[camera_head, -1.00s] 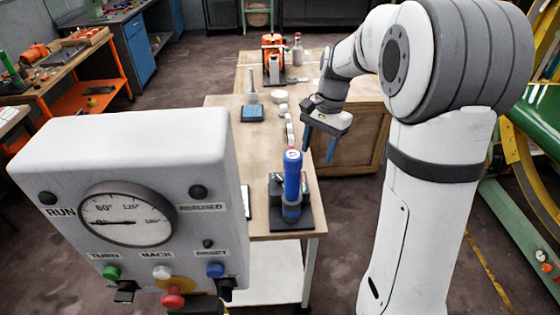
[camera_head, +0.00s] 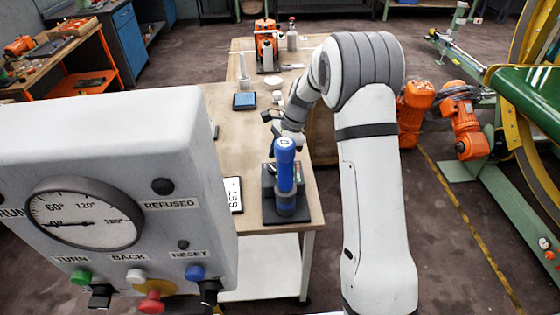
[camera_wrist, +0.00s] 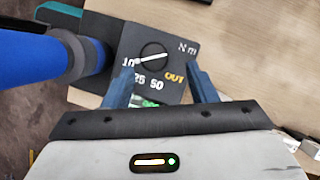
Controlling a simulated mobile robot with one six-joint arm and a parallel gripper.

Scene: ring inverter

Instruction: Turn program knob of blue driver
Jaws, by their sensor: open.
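The blue driver (camera_head: 284,177) stands upright in a dark base (camera_head: 268,183) on the near end of the wooden table; its blue body (camera_wrist: 30,58) also fills the left of the wrist view. In the wrist view, the round black program knob (camera_wrist: 153,48) with a white line sits on the base's dark panel, by the marks 10, 25, 50, OUT and Nm. The white line runs between the 10 side and the Nm side. My gripper (camera_wrist: 160,66) is open, its two blue fingers either side of the knob's near part. Contact cannot be told. In the head view the driver partly hides my gripper.
A grey control box (camera_head: 120,150) with a dial and buttons stands at the near left. A SET card (camera_head: 233,194) lies left of the base. A blue pad (camera_head: 244,101) and an orange device (camera_head: 266,45) are farther along the table (camera_head: 235,140).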

